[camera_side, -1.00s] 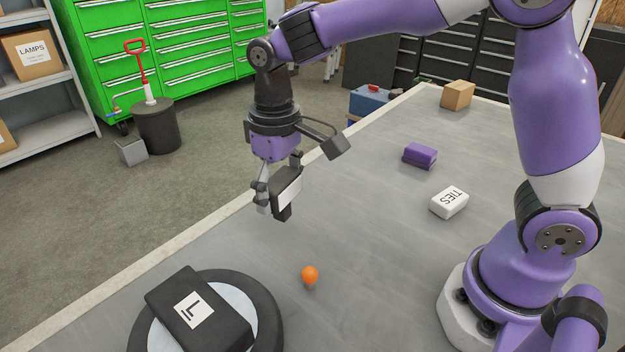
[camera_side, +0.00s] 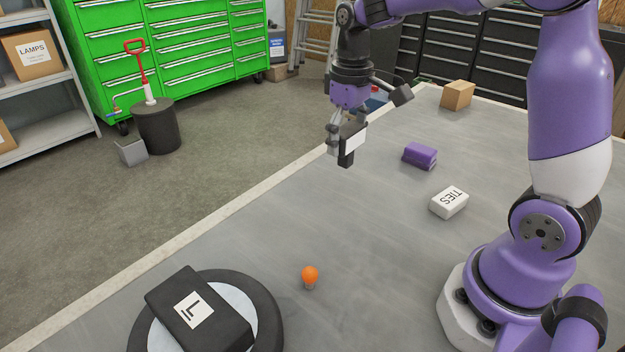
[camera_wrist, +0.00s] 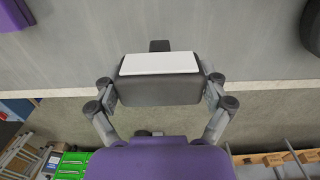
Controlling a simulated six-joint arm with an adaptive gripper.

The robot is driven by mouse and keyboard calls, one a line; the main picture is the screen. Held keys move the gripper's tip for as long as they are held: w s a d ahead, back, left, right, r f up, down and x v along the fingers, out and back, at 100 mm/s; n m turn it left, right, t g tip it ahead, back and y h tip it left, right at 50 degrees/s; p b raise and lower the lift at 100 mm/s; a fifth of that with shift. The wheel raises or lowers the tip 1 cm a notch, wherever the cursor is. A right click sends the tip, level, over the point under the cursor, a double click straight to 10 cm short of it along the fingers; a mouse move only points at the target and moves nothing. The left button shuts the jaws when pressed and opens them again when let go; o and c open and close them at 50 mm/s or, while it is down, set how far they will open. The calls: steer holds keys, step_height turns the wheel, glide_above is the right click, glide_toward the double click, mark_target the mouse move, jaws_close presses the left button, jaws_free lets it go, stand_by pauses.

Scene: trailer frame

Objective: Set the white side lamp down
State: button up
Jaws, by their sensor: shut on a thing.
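My gripper (camera_side: 334,140) is shut on the white side lamp (camera_side: 355,139), a dark block with a white face and a dark stub at its lower end. It is held in the air above the far left part of the grey table. In the wrist view, the two fingers of my gripper (camera_wrist: 160,92) press the dark sides of the lamp (camera_wrist: 160,64), whose white face points up in the picture. The lamp appears clear of the table surface, though the exact height is hard to tell.
On the table (camera_side: 250,240) are a purple block (camera_side: 420,155), a white TIES box (camera_side: 449,202), a cardboard box (camera_side: 458,95) and an orange bulb (camera_side: 310,276). A black box marked L (camera_side: 215,325) lies on a round stand (camera_side: 268,318). The table's middle is clear.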

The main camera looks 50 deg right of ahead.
steer(key=shift+w+d+f, duration=0.2)
steer(key=shift+d+f, duration=2.15)
steer(key=shift+f, duration=0.05)
steer(key=shift+w+d+f, duration=0.2)
steer(key=shift+d+f, duration=2.1)
steer(key=shift+f, duration=0.1)
steer(key=shift+f, duration=0.15)
steer(key=o, duration=1)
